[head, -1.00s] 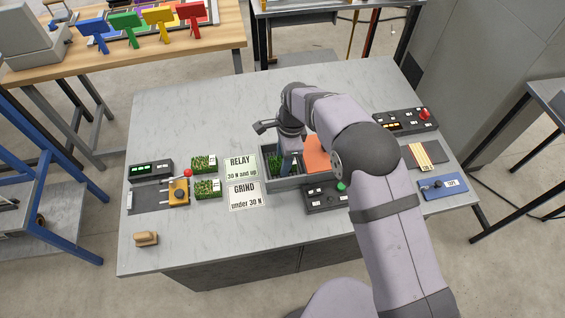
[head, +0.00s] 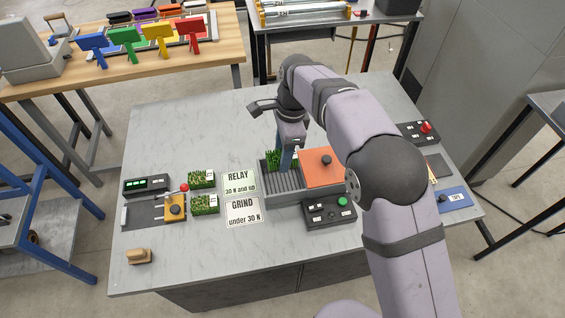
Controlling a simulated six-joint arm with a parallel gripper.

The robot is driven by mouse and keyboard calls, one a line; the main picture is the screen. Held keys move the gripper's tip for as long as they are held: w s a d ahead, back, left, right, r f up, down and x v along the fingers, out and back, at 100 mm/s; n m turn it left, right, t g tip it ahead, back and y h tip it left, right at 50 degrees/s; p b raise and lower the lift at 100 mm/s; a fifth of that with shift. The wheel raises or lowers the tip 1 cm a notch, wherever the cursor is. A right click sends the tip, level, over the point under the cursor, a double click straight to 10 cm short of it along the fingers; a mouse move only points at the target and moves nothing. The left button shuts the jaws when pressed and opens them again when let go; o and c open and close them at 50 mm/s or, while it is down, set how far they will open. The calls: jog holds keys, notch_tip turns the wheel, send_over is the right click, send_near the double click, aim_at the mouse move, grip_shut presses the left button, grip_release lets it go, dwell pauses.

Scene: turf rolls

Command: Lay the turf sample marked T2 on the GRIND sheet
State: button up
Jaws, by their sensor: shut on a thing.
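My gripper (head: 287,160) is shut on a green turf sample (head: 272,159) at the back of the grey tray (head: 283,198). The held turf seems raised off the ribbed floor of the tray, but the gap is hard to judge. Its label cannot be read, and my gripper hides part of it. The white GRIND sheet (head: 243,212), marked "under 30 N", lies bare on the table left of the tray. The white RELAY sheet (head: 239,184) lies bare behind it.
Two other turf samples (head: 202,179) (head: 205,204) sit left of the sheets, labels too small to read. An orange plate with a black knob (head: 323,167) covers the tray's right side. A black button box (head: 330,211) stands in front. The front left table is mostly clear.

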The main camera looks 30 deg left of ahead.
jog(key=shift+s+r, duration=0.1)
jog(key=shift+r, duration=0.1)
jog(key=s+a+f+n+b, duration=0.1)
jog(key=s+n, duration=0.3)
jog(key=s, duration=0.3)
jog(key=s+a+f+n+h+b, duration=0.1)
jog(key=s+a+f+n, duration=0.1)
jog(key=s+n, duration=0.3)
jog(key=shift+s+b, duration=0.3)
jog(key=shift+s, duration=1)
jog(key=shift+f+p, duration=1.3)
jog(key=shift+f, duration=3.75)
